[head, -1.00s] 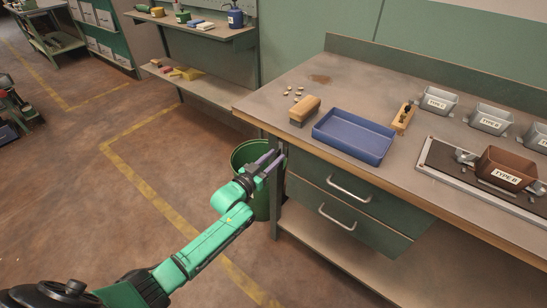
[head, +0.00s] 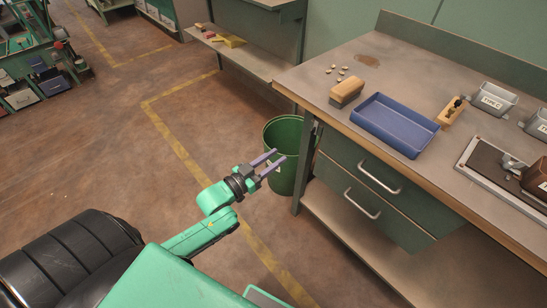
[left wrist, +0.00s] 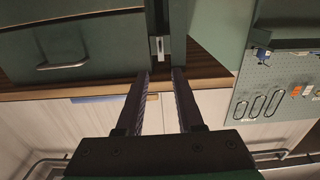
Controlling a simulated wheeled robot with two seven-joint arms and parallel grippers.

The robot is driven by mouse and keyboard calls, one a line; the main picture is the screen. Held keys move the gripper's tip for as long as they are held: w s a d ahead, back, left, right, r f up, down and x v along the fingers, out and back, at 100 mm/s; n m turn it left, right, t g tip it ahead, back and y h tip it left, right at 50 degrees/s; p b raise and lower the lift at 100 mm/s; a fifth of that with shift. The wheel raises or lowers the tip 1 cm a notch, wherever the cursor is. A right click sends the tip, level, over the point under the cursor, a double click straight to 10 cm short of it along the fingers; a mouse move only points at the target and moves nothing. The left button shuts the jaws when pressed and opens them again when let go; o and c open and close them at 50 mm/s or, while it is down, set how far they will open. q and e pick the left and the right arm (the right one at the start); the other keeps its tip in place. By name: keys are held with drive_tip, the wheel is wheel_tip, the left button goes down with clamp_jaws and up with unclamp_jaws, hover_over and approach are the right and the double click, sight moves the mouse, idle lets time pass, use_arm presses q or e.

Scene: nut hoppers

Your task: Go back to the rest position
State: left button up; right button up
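My left gripper (head: 279,155) is in front of the green bin (head: 284,135), left of the workbench (head: 400,65) and lower than its top. Its two purple-grey fingers are apart with nothing between them. In the left wrist view the gripper (left wrist: 161,73) also shows a clear gap between the fingers. My right gripper is in neither view.
The bench holds a blue tray (head: 396,124), a wooden-topped block (head: 347,92), several small nuts and grey hoppers (head: 492,99). Its drawers (head: 365,180) are shut. Open floor with a yellow line (head: 180,148) lies to the left.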

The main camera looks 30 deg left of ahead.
use_arm(q)
drive_tip(key=shift+s, duration=0.1)
idle(0.4)
drive_tip(key=s+a+f+n+g+y+p, duration=0.15)
drive_tip(key=s+f, duration=0.25)
drive_tip(key=f, duration=0.4)
drive_tip(key=s+a+f+g+y+p, duration=0.1)
drive_tip(key=s+a+f+g+y, duration=0.15)
drive_tip(key=f, duration=0.55)
drive_tip(key=s+a+f+g+y+p, duration=0.1)
drive_tip(key=s+a+f+g, duration=0.25)
drive_tip(key=f, duration=0.45)
drive_tip(key=s+d+f+g+y, duration=0.1)
drive_tip(key=s+f+g, duration=0.3)
drive_tip(key=s, duration=0.9)
drive_tip(key=s+d+f+g+p, duration=0.1)
drive_tip(key=s+f+g, duration=0.3)
drive_tip(key=s+f, duration=0.5)
drive_tip(key=s+d, duration=0.1)
drive_tip(key=s, duration=0.3)
drive_tip(key=shift+s+y, duration=0.3)
drive_tip(key=shift+y, duration=0.1)
